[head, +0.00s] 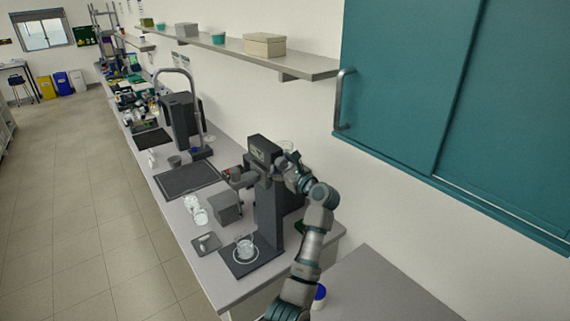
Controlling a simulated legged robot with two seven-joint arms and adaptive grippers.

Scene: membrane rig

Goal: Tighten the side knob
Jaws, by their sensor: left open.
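The membrane rig (268,215) is a dark column on a flat base, standing on the bench with a small display head (263,150) on top. A grey cylindrical part (240,178) with a red spot sticks out on its left. My left gripper (288,172) is open at the upper right side of the rig, close against it; I cannot tell whether it touches. The side knob cannot be made out; the gripper may cover it. A clear glass beaker (245,247) stands on the rig's base. My right gripper is not in view.
A grey box (225,207), a small tray (206,244) and clear glassware (197,208) lie left of the rig. A teal cabinet (400,90) and a shelf (225,45) hang above.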

